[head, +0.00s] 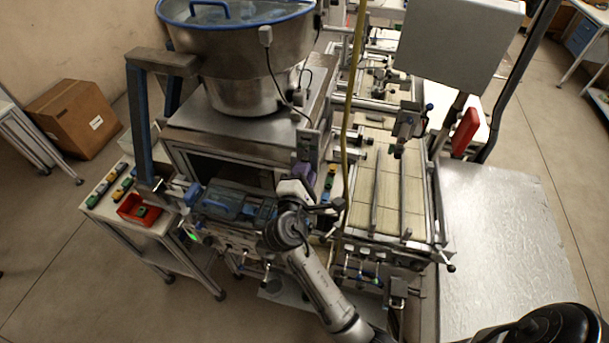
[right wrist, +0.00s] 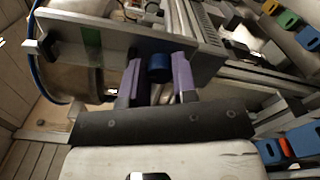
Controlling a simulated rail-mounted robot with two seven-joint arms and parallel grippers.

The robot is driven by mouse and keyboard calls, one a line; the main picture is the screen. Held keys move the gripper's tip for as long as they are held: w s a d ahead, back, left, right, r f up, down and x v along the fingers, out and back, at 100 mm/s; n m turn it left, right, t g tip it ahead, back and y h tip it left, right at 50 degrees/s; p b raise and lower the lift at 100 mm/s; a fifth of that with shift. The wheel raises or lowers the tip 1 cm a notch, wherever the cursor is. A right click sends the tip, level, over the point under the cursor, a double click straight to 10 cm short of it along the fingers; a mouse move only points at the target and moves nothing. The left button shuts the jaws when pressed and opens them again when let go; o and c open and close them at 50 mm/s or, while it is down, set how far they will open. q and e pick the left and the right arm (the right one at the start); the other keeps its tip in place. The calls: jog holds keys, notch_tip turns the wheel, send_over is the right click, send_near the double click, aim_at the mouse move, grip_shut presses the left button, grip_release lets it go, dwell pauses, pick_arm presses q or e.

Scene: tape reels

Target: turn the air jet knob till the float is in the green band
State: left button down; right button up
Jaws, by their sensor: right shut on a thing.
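In the right wrist view a blue round knob (right wrist: 159,67) sits on a grey metal plate (right wrist: 190,45). My right gripper (right wrist: 158,82) has its two purple fingers on either side of the knob, shut on it. A green patch (right wrist: 91,38) shows on the plate to the left of the knob; I cannot make out a float there. In the head view my right gripper (head: 309,176) reaches the front of the machine below the large bowl, and the wrist hides the knob. My left gripper is not in view.
A large metal bowl with a blue rim (head: 238,45) stands on the machine. A slatted conveyor (head: 392,195) lies to the right. A side table with a red bin (head: 136,209) and small coloured blocks (head: 108,186) is at the left. A bare metal table (head: 500,250) is at the right.

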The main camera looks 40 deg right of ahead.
jog(key=shift+m, duration=0.4)
jog(key=o, duration=0.9)
jog(key=shift+o, duration=0.2)
jog(key=shift+r, duration=0.1)
jog(key=shift+s+a+r, duration=0.1)
